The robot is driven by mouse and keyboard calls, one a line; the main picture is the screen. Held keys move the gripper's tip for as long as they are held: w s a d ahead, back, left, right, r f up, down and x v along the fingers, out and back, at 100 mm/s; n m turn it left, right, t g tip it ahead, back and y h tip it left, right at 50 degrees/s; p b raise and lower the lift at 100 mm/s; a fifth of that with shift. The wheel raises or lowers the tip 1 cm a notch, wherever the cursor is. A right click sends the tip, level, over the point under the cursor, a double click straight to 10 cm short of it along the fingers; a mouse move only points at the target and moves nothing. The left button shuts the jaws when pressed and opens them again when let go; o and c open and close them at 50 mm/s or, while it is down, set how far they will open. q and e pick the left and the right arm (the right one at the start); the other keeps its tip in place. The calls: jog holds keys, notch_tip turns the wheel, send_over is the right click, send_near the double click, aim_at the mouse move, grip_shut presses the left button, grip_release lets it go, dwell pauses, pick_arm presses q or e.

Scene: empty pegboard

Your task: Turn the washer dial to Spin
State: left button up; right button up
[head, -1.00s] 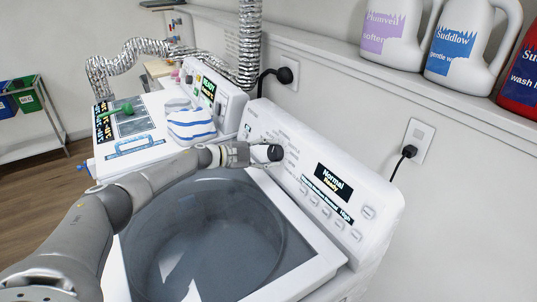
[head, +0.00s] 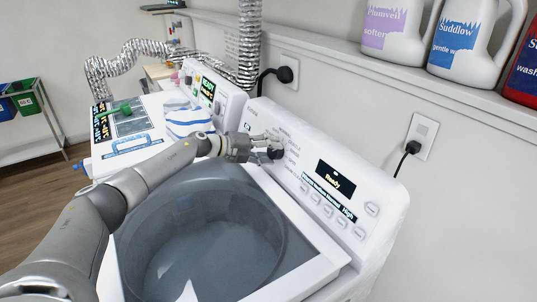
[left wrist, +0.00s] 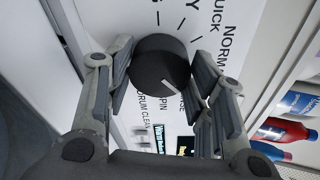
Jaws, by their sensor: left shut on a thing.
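The black round washer dial (head: 276,153) is on the sloped white control panel of the near washer (head: 372,190). In the left wrist view the dial (left wrist: 158,60) fills the space between the fingers. Its white pointer mark (left wrist: 171,86) points down and right, near a label ending in "SE". A label reading "PIN" (left wrist: 158,132), its first letter hidden, lies below the dial, beside "DRUM CLEAN". My left gripper (head: 268,150) is shut on the dial, with a finger on each side; it shows in the left wrist view (left wrist: 161,76). My right gripper is not in view.
The panel display (head: 335,180) reads "Ready", with buttons below it. A second machine (head: 130,160) with a striped cloth (head: 188,122) stands behind. Detergent bottles (head: 470,40) stand on the shelf at upper right. The washer lid (head: 205,230) is clear.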

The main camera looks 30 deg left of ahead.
pick_arm(q)
jog(key=m+b, duration=0.1)
jog(key=m, duration=0.2)
jog(key=shift+f, duration=0.1)
jog(key=m+y+b, duration=0.1)
jog(key=m, duration=0.3)
jog(key=shift+b, duration=0.3)
jog(key=shift+m, duration=0.4)
jog(key=o, duration=1)
jog(key=shift+o, duration=0.2)
jog(key=shift+s+r, duration=0.1)
jog(key=shift+r, duration=0.1)
jog(key=v, duration=1.1)
jog(key=shift+s+r, duration=0.2)
jog(key=shift+s, duration=0.1)
